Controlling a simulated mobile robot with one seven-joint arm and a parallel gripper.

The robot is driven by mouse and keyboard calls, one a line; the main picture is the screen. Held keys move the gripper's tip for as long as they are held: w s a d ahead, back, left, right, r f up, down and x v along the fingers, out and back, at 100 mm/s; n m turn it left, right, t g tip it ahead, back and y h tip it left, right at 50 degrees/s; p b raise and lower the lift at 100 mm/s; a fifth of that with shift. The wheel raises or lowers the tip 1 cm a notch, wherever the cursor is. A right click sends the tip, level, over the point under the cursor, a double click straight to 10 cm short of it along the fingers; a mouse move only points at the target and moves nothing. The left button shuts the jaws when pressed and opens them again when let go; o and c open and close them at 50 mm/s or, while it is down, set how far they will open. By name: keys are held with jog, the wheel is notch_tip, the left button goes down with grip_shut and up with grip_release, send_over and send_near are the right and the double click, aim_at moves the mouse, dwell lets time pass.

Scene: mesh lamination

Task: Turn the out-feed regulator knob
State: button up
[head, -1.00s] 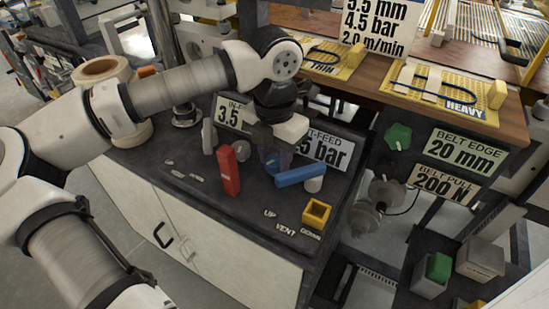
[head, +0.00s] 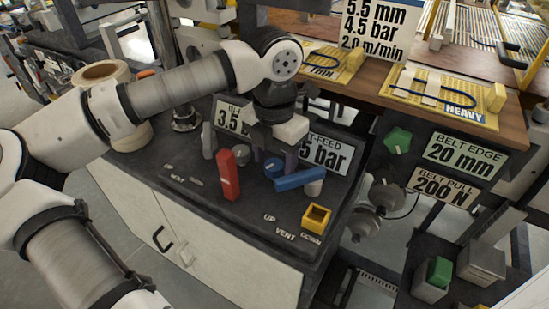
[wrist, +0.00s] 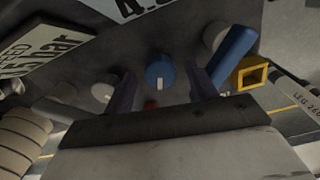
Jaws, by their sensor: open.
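The blue round knob (head: 272,168) sits on the dark bench top in front of the partly hidden "T-FEED … 5 bar" sign (head: 331,153). In the wrist view the blue knob (wrist: 160,73) shows a white mark on its near side. My gripper (head: 279,160) points down over the knob. Its two dark fingers are open, and in the wrist view my gripper (wrist: 163,82) has one finger on each side of the knob, with gaps visible. I cannot tell how far the fingertips reach down beside it.
A red lever (head: 228,175) stands left of the knob, and a blue lever (head: 300,179) lies close on its right. A yellow square collar (head: 317,216) is near the front right edge. A "3.5" sign (head: 231,117) stands behind. A green knob (head: 398,140) is farther right.

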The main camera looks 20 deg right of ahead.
aim_at(274, 164)
notch_tip(274, 164, up, 13)
dwell(0.3)
jog(key=shift+r, duration=0.1)
